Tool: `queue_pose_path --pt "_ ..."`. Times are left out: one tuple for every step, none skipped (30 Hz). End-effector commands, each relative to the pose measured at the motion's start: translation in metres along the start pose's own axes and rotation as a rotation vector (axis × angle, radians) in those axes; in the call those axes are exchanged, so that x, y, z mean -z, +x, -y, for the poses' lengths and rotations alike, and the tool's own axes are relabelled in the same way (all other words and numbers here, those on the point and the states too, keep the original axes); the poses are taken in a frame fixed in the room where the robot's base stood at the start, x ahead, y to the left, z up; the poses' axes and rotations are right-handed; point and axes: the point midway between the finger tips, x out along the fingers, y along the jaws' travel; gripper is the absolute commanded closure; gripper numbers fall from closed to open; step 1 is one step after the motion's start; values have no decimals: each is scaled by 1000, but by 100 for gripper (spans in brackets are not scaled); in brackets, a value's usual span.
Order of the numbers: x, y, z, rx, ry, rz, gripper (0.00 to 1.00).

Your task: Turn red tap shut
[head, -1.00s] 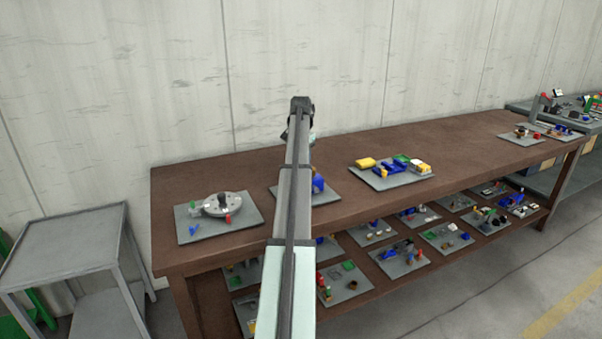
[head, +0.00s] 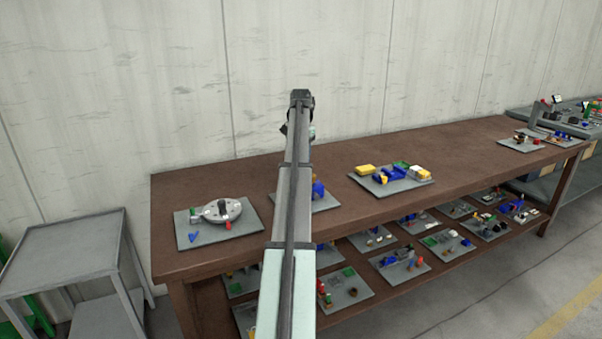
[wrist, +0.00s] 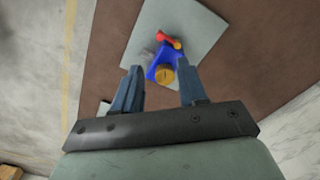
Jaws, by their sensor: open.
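In the wrist view a red tap handle (wrist: 165,37) sits on top of a blue body (wrist: 162,56) that has a round yellow-gold part (wrist: 165,75) at its near end. The blue body stands on a grey plate (wrist: 205,35). My gripper (wrist: 159,80) is open and empty, its two blue-grey fingers apart, with the yellow part seen between them. The red handle is beyond the fingertips, apart from them. In the head view my arm hides most of this plate; part of the blue body (head: 318,188) shows beside the arm.
The brown table (head: 350,160) carries other plates: one with a grey disc (head: 225,212) at left, one with yellow and blue parts (head: 390,175) at right. A lower shelf holds several more plates. A grey cart (head: 65,245) stands left of the table.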

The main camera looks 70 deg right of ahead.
Motion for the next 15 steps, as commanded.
queue_pose_path --pt "0 3 0 0 0 0 58" --pt "0 5 0 0 0 0 58" --pt "0 9 0 0 0 1 58" --pt "0 12 0 0 0 1 58" --pt "0 16 0 -1 0 1 58" --pt "-1 22 0 -1 0 2 58" --pt "-1 27 -1 -1 0 2 58" --pt "-1 31 -1 -1 0 2 58" --pt "-1 38 -1 -1 0 1 58" --pt "-1 44 0 -1 0 1 58" --pt "-1 50 -1 -1 0 2 58" --pt "-1 56 -1 -1 0 2 58" --pt "-1 62 -1 -1 0 2 58" --pt "-1 67 -1 -1 0 1 58" --pt "-1 74 0 -1 0 1 58"
